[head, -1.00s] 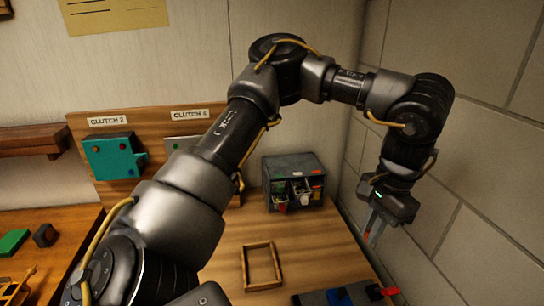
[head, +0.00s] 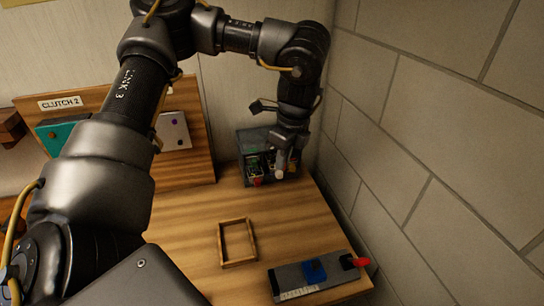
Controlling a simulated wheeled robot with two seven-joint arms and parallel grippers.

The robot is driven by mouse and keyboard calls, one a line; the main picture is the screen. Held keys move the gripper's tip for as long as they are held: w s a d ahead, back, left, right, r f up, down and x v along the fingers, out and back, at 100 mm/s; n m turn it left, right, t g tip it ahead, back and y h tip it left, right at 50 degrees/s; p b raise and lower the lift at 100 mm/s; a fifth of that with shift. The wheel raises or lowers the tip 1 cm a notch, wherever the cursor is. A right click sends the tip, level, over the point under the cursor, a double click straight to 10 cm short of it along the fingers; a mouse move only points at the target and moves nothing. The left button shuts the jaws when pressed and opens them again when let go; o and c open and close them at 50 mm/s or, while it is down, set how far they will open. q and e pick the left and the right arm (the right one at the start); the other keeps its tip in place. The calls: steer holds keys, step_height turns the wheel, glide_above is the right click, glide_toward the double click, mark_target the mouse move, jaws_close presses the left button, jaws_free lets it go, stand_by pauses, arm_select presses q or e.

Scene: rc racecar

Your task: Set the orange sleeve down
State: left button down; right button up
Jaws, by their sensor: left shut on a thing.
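My left gripper (head: 285,160) hangs pointing down in front of the dark parts organizer (head: 251,141) at the back right of the workbench. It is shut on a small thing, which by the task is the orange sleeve. The sleeve's colour and shape cannot be made out now, as the fingers hide it. Whether it touches anything below cannot be told. An empty wooden frame (head: 222,246) lies flat on the bench, nearer than the gripper and to its left. My right gripper is not in view.
A grey fixture (head: 336,272) with a blue block and red-tipped handle lies at the bench's near right. A wooden board with a "CLUTCH 2" label (head: 59,102) stands at the back left. A block wall (head: 430,130) borders the right. Bare bench surrounds the frame.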

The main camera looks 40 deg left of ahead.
arm_select(q)
steer(key=a+m+t, duration=0.1)
steer(key=a+m, duration=0.4)
steer(key=m, duration=0.1)
steer(key=m+p, duration=0.2)
steer(key=p, duration=0.1)
glide_toward(274, 156)
steer(key=s+f, duration=0.1)
steer(key=s+d+f, duration=0.1)
steer(key=f, duration=0.1)
steer(key=shift+s+d+f, duration=0.1)
steer(key=shift+s, duration=0.2)
step_height(274, 156, down, 3)
steer(key=shift+w+r+p, duration=0.1)
steer(key=shift+r+p, duration=0.05)
steer(key=shift+p, duration=0.95)
steer(key=shift+f, duration=0.35)
steer(key=shift+f, duration=0.15)
steer(key=c, duration=1.8)
jaws_free()
